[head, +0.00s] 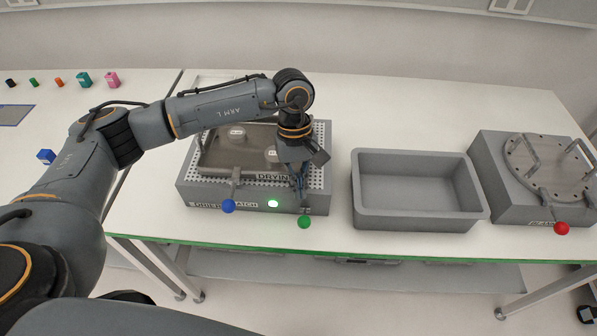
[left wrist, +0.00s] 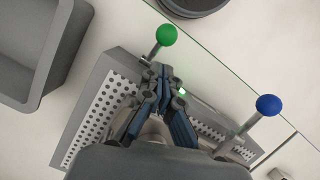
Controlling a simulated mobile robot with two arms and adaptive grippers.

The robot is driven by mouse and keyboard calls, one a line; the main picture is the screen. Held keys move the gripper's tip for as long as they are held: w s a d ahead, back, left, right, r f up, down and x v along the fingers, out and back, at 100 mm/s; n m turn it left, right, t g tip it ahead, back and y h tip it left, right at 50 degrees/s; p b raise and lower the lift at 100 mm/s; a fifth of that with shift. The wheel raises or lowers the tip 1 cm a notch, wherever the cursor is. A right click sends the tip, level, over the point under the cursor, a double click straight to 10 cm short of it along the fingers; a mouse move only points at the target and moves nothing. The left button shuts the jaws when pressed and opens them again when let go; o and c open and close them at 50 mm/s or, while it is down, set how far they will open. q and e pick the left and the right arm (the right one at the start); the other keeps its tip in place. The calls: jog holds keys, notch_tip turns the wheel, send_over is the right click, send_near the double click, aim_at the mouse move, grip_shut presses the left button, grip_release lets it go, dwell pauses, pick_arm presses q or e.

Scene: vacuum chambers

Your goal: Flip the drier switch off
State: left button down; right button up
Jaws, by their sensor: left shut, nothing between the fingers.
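The drier (head: 190,200) is a grey box with a perforated top on the bench, with partly hidden lettering on its front. A green-knobbed lever (head: 304,221) sticks out at its front right and a blue-knobbed lever (head: 229,206) at its front left. A green lamp (head: 273,203) glows between them. My left gripper (head: 301,197) is shut and empty, pointing down at the drier's front right edge, just behind the green knob. In the left wrist view its fingertips (left wrist: 160,72) are close to the base of the green lever (left wrist: 166,34); whether they touch is unclear. My right gripper is not in view.
A dark tray (head: 212,158) with pale round pieces sits on the drier. An empty grey bin (head: 365,216) stands right of it. Further right is a grey chamber (head: 495,195) with a round lid and a red-knobbed lever (head: 561,228). Small coloured items lie at far left.

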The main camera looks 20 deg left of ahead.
aim_at(304, 219)
pick_arm(q)
jog(key=p+x, duration=0.1)
jog(key=x, duration=0.4)
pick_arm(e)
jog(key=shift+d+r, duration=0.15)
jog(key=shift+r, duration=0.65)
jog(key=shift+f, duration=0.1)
pick_arm(q)
jog(key=shift+f+t+b, duration=0.2)
jog(key=shift+t+b, duration=0.1)
jog(key=shift+b, duration=0.2)
jog(key=shift+s+r, duration=0.1)
jog(key=shift+s, duration=0.1)
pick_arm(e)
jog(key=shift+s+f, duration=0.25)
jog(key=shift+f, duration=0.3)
